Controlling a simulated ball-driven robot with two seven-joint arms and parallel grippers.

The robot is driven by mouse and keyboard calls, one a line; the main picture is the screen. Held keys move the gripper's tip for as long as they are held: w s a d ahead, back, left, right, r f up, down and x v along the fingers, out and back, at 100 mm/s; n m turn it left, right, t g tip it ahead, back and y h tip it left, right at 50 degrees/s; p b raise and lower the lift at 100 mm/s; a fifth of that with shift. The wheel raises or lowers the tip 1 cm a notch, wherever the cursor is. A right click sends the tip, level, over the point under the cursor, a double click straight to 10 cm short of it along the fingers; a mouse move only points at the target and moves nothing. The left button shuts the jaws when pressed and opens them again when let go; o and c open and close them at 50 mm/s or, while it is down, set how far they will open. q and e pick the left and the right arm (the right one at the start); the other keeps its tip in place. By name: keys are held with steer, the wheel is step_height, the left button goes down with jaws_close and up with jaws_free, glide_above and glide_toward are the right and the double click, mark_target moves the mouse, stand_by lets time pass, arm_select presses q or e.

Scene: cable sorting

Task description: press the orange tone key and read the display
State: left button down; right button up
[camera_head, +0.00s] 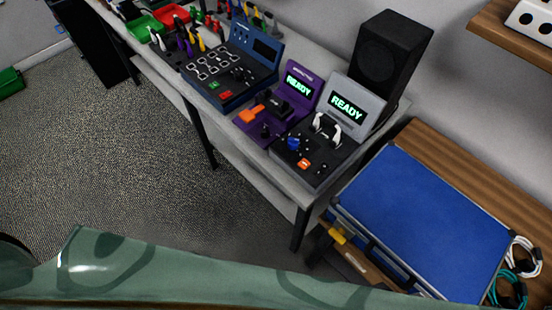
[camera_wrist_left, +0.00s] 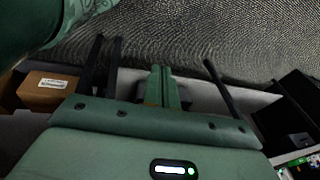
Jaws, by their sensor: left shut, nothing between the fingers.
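A black console with a grey upright panel (camera_head: 354,86) stands at the bench's front end, its display (camera_head: 346,107) lit with green "READY". An orange key (camera_head: 304,164) sits on its deck near the front edge, by a blue part (camera_head: 293,144). The purple console (camera_head: 302,76) beside it also shows "READY" on its display (camera_head: 298,84) and has a larger orange part (camera_head: 252,115). I cannot tell which orange piece is the tone key. My left gripper (camera_wrist_left: 164,84) shows in the left wrist view, fingers together and empty, away from both consoles. My right gripper is not in view.
A blue console (camera_head: 251,60) stands farther along the bench, near red and green bins (camera_head: 175,16). A black speaker (camera_head: 392,55) is behind the consoles. A blue mat (camera_head: 425,215) and coiled cables (camera_head: 508,288) lie at right. A cardboard box (camera_wrist_left: 47,92) is in the wrist view.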

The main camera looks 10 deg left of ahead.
arm_select(q)
steer(key=w+d+r+m+t+p, duration=0.15)
steer(key=w+r+p, duration=0.3)
steer(key=r, duration=0.85)
steer(key=w+d+r+m+t+p, duration=0.1)
steer(key=w+r+m+t+p, duration=0.3)
steer(key=r, duration=0.8)
steer(key=w+d+r+m+g+p, duration=0.1)
steer(key=w+d+r+p, duration=0.15)
steer(key=w+r, duration=0.7)
steer(key=w+d+r+m+h+p, duration=0.1)
steer(key=d+r+m+h, duration=0.1)
steer(key=d+m, duration=0.5)
steer(key=w+d+r+m+t+h+p, duration=0.1)
steer(key=d+r+m+h, duration=0.15)
steer(key=d+m, duration=0.45)
steer(key=w+d+r+m+h, duration=0.1)
steer(key=w+d+r+m, duration=0.1)
steer(key=d+m, duration=0.5)
steer(key=w+a+f+m, duration=0.3)
steer(key=w+f+m, duration=0.4)
steer(key=m, duration=1)
steer(key=shift+f+m+g, duration=0.35)
steer(key=shift+f, duration=0.2)
steer(key=shift+f, duration=0.1)
